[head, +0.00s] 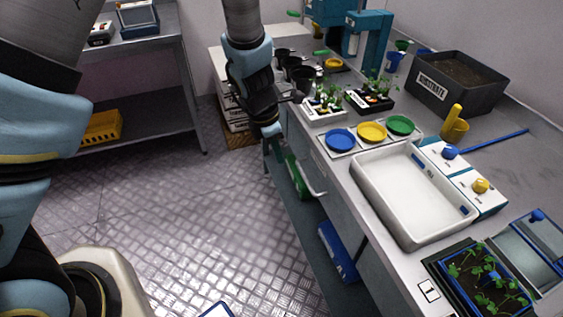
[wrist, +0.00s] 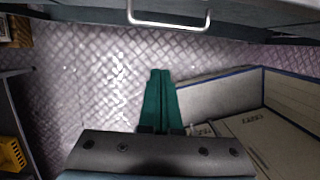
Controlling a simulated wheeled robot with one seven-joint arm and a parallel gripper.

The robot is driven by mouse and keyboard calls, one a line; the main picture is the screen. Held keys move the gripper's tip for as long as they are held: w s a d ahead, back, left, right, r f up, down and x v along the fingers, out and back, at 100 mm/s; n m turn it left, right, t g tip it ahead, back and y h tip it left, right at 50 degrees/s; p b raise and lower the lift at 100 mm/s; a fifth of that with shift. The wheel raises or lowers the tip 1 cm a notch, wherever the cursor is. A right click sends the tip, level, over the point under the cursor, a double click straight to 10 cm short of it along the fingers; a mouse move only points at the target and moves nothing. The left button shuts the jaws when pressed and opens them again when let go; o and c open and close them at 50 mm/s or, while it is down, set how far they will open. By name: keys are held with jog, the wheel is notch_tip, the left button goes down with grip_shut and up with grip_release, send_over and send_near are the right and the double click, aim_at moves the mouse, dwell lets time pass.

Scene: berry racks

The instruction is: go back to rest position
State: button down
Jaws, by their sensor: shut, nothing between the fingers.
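My gripper (wrist: 160,73) shows in the wrist view as two green fingers that touch at their tips, shut with nothing between them. It points down over the metal floor. In the head view my gripper (head: 279,158) hangs beside the left edge of the workbench (head: 345,196), below the level of its top. Its fingertips are hard to make out there against the green items behind it.
The bench carries a white basin (head: 385,215), coloured dishes (head: 371,131), seedling trays (head: 322,113) and a dark substrate box (head: 455,82). A drawer handle (wrist: 168,24) is close to my gripper. A shelf with a yellow crate (head: 102,127) stands at left. The floor between is open.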

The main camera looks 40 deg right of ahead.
jog(key=w+a+r+n+t+h, duration=0.1)
jog(key=w+a+r+n, duration=0.1)
jog(key=w+r+n, duration=0.3)
jog(key=w+a+r+n+t+h, duration=0.1)
jog(key=w+a+r+n, duration=0.15)
jog(key=w+n, duration=0.45)
jog(key=w+a+r+n+t+y, duration=0.1)
jog(key=w+a+r+n+t, duration=0.1)
jog(key=w+a+n, duration=0.45)
jog(key=w+a+r+n+t+y, duration=0.1)
jog(key=w+a+r+n, duration=0.2)
jog(key=a+n, duration=0.55)
jog(key=s+a+r+n+y, duration=0.2)
jog(key=a+r+n+y, duration=0.1)
jog(key=a+n, duration=1.25)
jog(key=s+a+r+n+g, duration=0.1)
jog(key=s+a+n, duration=0.5)
jog(key=n, duration=0.8)
jog(key=shift+s+n+g+h, duration=0.4)
jog(key=shift+s+g, duration=0.15)
jog(key=shift+g, duration=0.25)
